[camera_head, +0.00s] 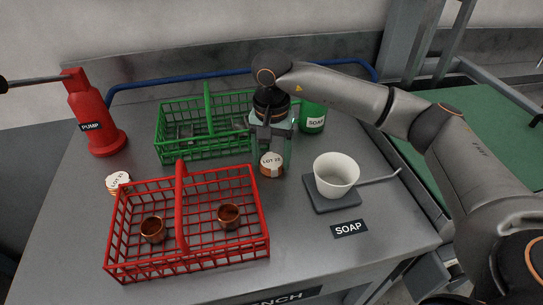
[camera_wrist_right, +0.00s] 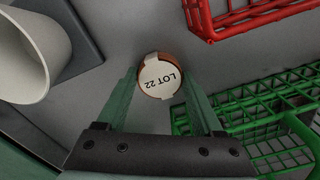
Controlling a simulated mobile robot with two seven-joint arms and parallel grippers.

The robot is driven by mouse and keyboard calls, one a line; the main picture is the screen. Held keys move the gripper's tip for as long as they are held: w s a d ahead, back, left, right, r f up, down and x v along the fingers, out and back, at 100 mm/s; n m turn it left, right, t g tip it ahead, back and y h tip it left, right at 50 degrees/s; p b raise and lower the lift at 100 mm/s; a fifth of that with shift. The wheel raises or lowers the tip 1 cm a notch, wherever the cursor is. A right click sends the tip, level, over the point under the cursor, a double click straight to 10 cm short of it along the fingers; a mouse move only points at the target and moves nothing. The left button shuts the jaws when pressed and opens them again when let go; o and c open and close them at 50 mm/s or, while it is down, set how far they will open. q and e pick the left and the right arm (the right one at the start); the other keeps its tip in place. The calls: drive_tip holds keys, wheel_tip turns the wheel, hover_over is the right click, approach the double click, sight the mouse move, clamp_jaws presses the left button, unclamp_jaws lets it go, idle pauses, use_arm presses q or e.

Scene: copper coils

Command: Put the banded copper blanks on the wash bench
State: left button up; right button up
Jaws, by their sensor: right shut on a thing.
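My right gripper (camera_head: 270,148) is shut on a small round copper blank with a white top marked LOT 22 (camera_wrist_right: 160,77). In the head view this banded blank (camera_head: 271,165) is at the middle of the grey bench (camera_head: 300,230), between the green basket and the white cup; I cannot tell whether it touches the bench top. A second white-topped copper blank, marked LOT 21 (camera_head: 118,183), stands on the bench at the left, behind the red basket. Two copper pieces without visible white tops, a left one (camera_head: 152,229) and a right one (camera_head: 229,216), sit in the red basket (camera_head: 187,262).
A green wire basket (camera_head: 205,151) stands behind the red one. A red pump (camera_head: 93,115) is at back left and a green soap bottle (camera_head: 312,118) at back right. A white cup (camera_head: 336,176) sits on a dark pad (camera_head: 325,204) by the SOAP label (camera_head: 349,228).

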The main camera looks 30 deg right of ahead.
sight(271, 161)
drive_tip(key=shift+f, duration=0.2)
drive_tip(key=o, duration=1.5)
drive_tip(key=shift+r, duration=0.1)
wheel_tip(271, 161, up, 12)
drive_tip(key=shift+r+p, duration=0.15)
drive_tip(key=shift+p, duration=0.25)
